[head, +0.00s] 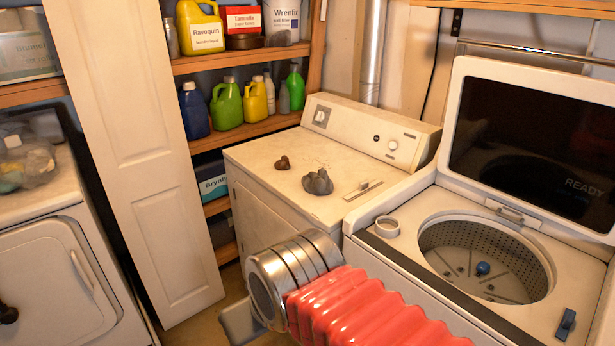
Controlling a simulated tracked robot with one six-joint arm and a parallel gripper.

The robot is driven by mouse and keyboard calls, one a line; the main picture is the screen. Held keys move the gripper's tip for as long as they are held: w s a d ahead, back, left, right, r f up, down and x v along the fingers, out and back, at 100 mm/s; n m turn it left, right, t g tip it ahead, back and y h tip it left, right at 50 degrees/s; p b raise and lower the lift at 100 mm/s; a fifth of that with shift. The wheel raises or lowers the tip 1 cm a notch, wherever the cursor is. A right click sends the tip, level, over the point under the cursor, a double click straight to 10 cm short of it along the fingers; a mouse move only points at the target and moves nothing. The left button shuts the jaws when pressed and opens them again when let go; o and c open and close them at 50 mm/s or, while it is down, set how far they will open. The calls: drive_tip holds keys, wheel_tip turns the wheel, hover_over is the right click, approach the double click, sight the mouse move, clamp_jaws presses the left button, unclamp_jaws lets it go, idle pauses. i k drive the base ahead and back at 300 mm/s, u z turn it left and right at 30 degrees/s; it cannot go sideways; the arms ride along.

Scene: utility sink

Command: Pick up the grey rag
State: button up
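The grey rag (318,182) is a crumpled dark grey lump on top of the white dryer (262,162), near the middle of its surface. It shows whole, with nothing over it. My arm, with a red ribbed sleeve and a metal collar, reaches in from the lower right. Its end is in front of the dryer, nearer the camera than the rag and apart from it in the picture. One flat grey part of my gripper (240,322) shows below the collar. The rest is hidden, so its opening and contents do not show.
A small brown lump (283,163) and a flat pale item (363,189) lie beside the rag. The dryer's control panel (368,132) rises behind. An open top-load washer (400,248) stands at right, its lid raised. A white door panel (140,150) and bottle shelves (245,130) are left.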

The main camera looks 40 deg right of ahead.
sight(318, 183)
drive_tip(key=i, duration=1.3)
drive_tip(key=z, duration=0.35)
